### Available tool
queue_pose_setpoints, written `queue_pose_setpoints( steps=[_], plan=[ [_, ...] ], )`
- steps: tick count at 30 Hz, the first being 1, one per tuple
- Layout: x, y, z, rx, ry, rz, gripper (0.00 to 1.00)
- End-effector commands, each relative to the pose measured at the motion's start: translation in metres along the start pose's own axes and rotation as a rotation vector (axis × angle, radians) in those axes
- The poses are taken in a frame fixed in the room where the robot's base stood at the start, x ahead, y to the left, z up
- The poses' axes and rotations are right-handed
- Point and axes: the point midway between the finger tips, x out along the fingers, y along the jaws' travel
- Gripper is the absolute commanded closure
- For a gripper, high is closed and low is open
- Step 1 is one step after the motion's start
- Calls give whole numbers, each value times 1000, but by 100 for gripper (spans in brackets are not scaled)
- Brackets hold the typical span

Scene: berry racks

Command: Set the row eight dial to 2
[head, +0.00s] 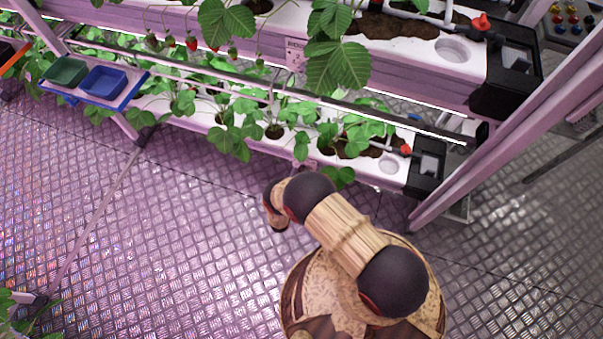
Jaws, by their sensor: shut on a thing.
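I cannot make out a row eight dial with readable marks. A red knob (483,22) sits on a black fitting at the right end of the upper white trough. Another red knob (406,150) sits at the right end of the lower trough. A small sign (293,53) hangs on the upper trough, its writing too small to read. My arm is folded above the floor in front of the rack, well apart from both knobs. Its far end is bent down and hidden behind its own links, so my gripper does not show.
The upper trough (455,69) and lower trough hold strawberry plants. A green bin (66,71) and a blue bin (104,82) sit on a side shelf at left. A panel with several coloured knobs (573,19) is at top right. The slanted rack post (500,140) stands at right. The metal floor (150,240) is open at left.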

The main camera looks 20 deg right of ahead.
Motion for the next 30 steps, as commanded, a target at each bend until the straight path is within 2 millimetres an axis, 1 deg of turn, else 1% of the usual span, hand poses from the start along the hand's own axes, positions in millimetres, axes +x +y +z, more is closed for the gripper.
queue_pose_setpoints(
  steps=[17, 18, 27, 30],
  plan=[
    [0, -2, 1, 28, 4, -2, 100],
    [0, -2, 1, 28, 4, -2, 78],
    [0, -1, 1, 29, 4, -1, 61],
    [0, -1, 0, 29, 3, 0, 60]
  ],
)
